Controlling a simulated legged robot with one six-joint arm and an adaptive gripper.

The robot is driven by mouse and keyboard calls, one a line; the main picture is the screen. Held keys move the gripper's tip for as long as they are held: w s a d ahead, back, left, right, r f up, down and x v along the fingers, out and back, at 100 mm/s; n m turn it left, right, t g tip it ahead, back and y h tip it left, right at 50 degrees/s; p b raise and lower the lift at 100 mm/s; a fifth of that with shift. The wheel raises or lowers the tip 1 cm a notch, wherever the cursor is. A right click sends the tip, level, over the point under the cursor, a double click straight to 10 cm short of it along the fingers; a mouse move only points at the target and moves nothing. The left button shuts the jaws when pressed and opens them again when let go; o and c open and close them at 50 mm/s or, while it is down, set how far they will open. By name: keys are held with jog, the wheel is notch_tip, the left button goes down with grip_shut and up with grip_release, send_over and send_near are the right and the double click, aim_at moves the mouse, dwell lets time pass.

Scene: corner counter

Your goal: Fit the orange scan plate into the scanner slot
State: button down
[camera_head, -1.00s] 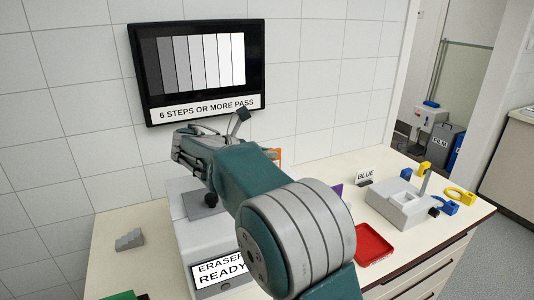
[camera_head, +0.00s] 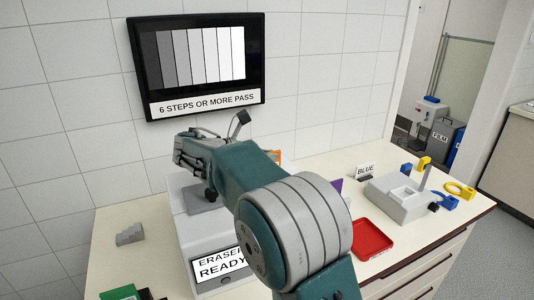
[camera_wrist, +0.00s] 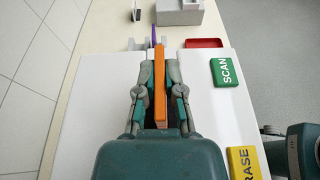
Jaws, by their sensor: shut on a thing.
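The orange scan plate (camera_wrist: 160,85) is held on edge between the fingers of my gripper (camera_wrist: 158,72) in the wrist view, running lengthwise away from the wrist. My gripper is shut on it, above the white top of the scanner (camera_wrist: 95,110). In the head view a small orange part (camera_head: 274,155) shows beyond my arm, which hides the fingers. The scanner's front display (camera_head: 220,266) reads "ERASER READY". I cannot make out the slot clearly, nor whether the plate touches it. A green SCAN label (camera_wrist: 226,72) and a yellow ERASE label (camera_wrist: 245,162) lie on the right.
A wall monitor (camera_head: 198,60) reads "6 STEPS OR MORE PASS". A red tray (camera_head: 372,240), a grey block fixture (camera_head: 400,200) and a BLUE sign (camera_head: 366,171) stand on the right. A grey stepped block (camera_head: 129,236) is at left. Bare counter surrounds it.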

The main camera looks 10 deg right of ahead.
jog(key=shift+f, duration=2.3)
jog(key=c, duration=0.7)
grip_release()
jog(key=v, duration=1.2)
jog(key=shift+a+f, duration=0.1)
